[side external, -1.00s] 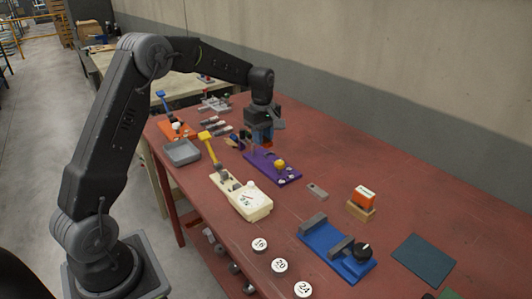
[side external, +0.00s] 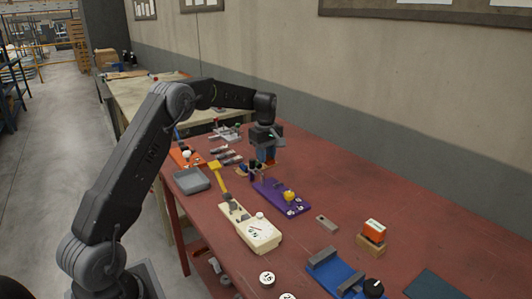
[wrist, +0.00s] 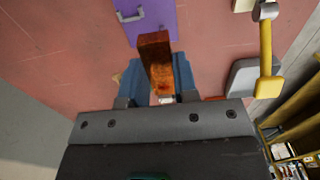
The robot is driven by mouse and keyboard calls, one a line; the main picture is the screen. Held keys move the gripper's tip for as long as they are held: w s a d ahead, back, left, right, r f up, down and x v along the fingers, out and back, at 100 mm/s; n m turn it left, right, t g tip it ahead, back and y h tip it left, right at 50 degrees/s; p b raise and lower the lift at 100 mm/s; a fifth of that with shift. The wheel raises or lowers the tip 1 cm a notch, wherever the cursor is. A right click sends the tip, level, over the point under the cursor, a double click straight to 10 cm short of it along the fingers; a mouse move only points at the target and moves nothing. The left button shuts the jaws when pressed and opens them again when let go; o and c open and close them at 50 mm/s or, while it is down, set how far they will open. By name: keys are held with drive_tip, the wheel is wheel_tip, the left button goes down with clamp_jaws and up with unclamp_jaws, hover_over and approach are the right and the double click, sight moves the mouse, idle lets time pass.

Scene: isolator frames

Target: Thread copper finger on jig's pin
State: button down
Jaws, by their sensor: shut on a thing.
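My gripper (side external: 266,158) hangs over the far end of the purple jig (side external: 282,198) in the side view. In the wrist view, my gripper (wrist: 158,78) has its blue fingers shut on a copper-brown bar (wrist: 155,50), which I take as the copper finger. The bar points out from the fingers towards the purple jig (wrist: 158,22), overlapping its edge in the picture. A metal handle-like loop shows on the jig there. I cannot tell which post is the pin, or whether the bar touches anything.
A cream fixture (side external: 252,232) with a yellow lever stands in front of the purple jig. A grey tray (side external: 192,180) and an orange fixture (side external: 187,157) lie to the left. A blue fixture (side external: 335,277) and an orange block (side external: 374,229) are to the right.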

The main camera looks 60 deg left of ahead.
hover_over(267, 189)
drive_tip(key=shift+s+a+f, duration=0.1)
drive_tip(key=shift+a+f, duration=0.05)
drive_tip(key=shift+f, duration=2.25)
drive_tip(key=shift+f, duration=2.9)
drive_tip(key=c, duration=0.8)
unclamp_jaws()
drive_tip(key=shift+r, duration=0.1)
wheel_tip(267, 189, up, 14)
drive_tip(key=shift+s+f, duration=0.15)
drive_tip(key=shift+f, duration=0.05)
